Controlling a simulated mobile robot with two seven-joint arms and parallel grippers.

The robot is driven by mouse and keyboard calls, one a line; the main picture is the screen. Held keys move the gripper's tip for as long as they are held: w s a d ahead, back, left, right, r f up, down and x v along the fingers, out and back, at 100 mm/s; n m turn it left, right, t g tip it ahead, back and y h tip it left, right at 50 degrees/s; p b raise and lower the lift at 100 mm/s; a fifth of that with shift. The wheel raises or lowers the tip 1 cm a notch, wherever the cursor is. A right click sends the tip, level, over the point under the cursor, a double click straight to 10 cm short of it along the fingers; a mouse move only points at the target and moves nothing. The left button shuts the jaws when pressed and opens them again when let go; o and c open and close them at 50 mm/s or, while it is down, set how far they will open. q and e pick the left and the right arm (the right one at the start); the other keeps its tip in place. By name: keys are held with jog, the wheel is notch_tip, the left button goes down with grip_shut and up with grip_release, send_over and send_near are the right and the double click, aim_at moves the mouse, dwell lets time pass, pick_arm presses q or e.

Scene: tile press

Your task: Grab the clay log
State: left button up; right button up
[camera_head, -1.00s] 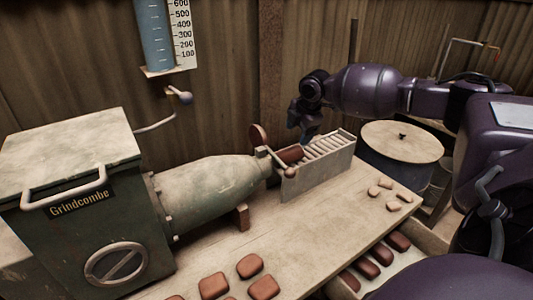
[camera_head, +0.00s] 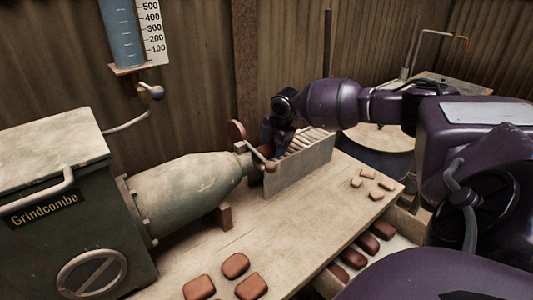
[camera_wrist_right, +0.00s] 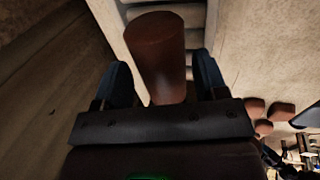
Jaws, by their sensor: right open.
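The clay log (camera_wrist_right: 158,50) is a reddish-brown cylinder. In the wrist view it lies between the two fingers of my right gripper (camera_wrist_right: 162,78), with a gap on each side. The gripper is open around it. In the head view the right gripper (camera_head: 275,150) is low over the roller rack (camera_head: 300,165) at the machine's nozzle. It hides most of the log there; a small reddish part (camera_head: 271,166) shows by the nozzle. My left gripper is not in view.
The green Grindcombe machine (camera_head: 60,215) stands at left, its nozzle (camera_head: 190,190) pointing to the rack. Several red-brown tiles (camera_head: 235,265) lie on the table front, and several paler pieces (camera_head: 367,173) at right. A round drum (camera_head: 385,137) stands behind.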

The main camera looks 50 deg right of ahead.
jog(key=shift+x, duration=1.05)
jog(key=shift+r, duration=0.15)
jog(key=c, duration=1)
